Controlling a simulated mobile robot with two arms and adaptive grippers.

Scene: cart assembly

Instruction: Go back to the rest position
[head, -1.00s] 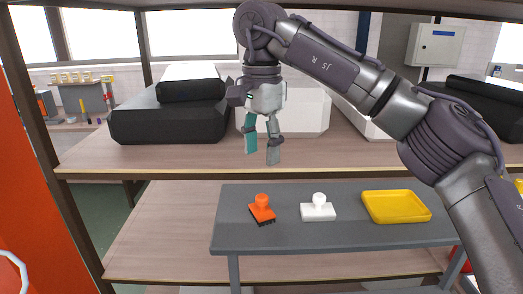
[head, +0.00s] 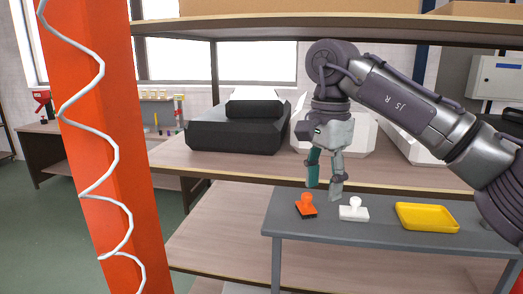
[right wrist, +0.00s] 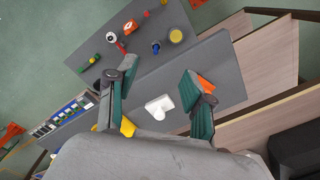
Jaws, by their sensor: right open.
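My right gripper (head: 324,188) is open and empty, pointing down in front of the shelf and above the back edge of the grey table (head: 350,236). Its two teal-padded fingers also show apart in the right wrist view (right wrist: 156,78). On the table stand an orange knobbed block (head: 306,207), a white knobbed block (head: 354,211) and a yellow tray (head: 427,217). The white block also shows between the fingers in the right wrist view (right wrist: 159,107), apart from them. The orange block (right wrist: 206,83) is partly hidden there behind a finger. My left gripper is out of view.
An orange post (head: 95,150) with a coiled white cable stands close at left. A wooden shelf (head: 185,155) behind the table holds black (head: 235,133) and white bins. Green floor (head: 50,220) is clear at far left. Another grey table (right wrist: 145,45) with small parts shows in the wrist view.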

